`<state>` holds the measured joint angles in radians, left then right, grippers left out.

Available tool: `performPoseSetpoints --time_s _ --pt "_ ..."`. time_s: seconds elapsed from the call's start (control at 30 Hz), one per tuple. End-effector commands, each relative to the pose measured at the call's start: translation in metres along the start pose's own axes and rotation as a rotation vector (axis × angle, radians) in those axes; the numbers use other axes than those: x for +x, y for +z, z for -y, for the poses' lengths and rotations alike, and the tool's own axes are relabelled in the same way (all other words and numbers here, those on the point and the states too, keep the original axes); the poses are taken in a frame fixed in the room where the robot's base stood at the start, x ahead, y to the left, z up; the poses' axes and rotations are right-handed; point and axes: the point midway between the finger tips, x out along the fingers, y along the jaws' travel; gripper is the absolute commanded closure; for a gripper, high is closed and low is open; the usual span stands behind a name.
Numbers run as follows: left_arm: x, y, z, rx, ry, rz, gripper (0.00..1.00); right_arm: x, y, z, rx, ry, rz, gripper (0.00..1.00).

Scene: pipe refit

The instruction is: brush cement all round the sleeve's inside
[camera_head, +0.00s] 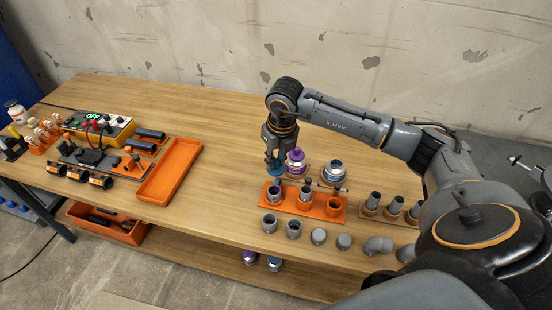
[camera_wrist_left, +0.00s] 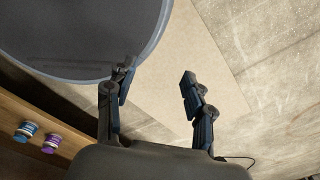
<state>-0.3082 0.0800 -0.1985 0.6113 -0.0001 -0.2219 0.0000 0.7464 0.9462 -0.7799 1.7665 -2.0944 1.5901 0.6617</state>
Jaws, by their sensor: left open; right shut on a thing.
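My right gripper (camera_head: 274,166) is shut on a blue-topped dauber (camera_head: 275,172), held upright over the left end of the orange fixture (camera_head: 318,212). A dark grey sleeve (camera_head: 274,196) stands in that end, directly below the dauber. The dauber's lower end and the sleeve's inside are too small to make out, so I cannot tell if they touch. An open cement can (camera_head: 334,171) with a blue label stands behind the fixture. A purple-capped can (camera_head: 296,162) stands close right of the gripper. My left gripper (camera_wrist_left: 156,82) is open and empty in the left wrist view.
Several grey fittings (camera_head: 318,237) stand along the front edge. Grey pipe pieces (camera_head: 393,206) stand right of the fixture. An empty orange tray (camera_head: 169,170) and a yellow tester (camera_head: 98,125) lie at left. The middle of the table is clear. A large grey rounded shape fills the left wrist view's upper left.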

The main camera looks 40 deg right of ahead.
Motion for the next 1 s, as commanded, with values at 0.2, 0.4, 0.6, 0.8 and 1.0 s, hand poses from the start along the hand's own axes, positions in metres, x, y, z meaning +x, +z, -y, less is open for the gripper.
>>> performPoseSetpoints --time_s 0.2,0.4,0.6,0.8,1.0 --pt "0.004 -0.018 0.002 0.001 -0.002 -0.029 0.47 0.006 -0.001 0.001 0.016 -0.003 0.000 1.00" --pt "0.012 -0.019 0.002 0.002 -0.002 -0.031 0.47 0.019 -0.003 0.001 0.014 -0.002 -0.001 1.00" --pt "0.021 -0.014 0.001 0.002 -0.002 -0.025 0.47 0.035 -0.005 0.000 0.013 -0.001 0.000 1.00" --pt "0.029 -0.009 0.000 0.003 -0.001 -0.017 0.47 0.051 -0.008 0.000 0.013 -0.001 -0.002 1.00" --pt "0.030 -0.008 0.000 0.003 -0.001 -0.016 0.47 0.051 -0.009 0.001 0.012 -0.002 0.000 1.00"
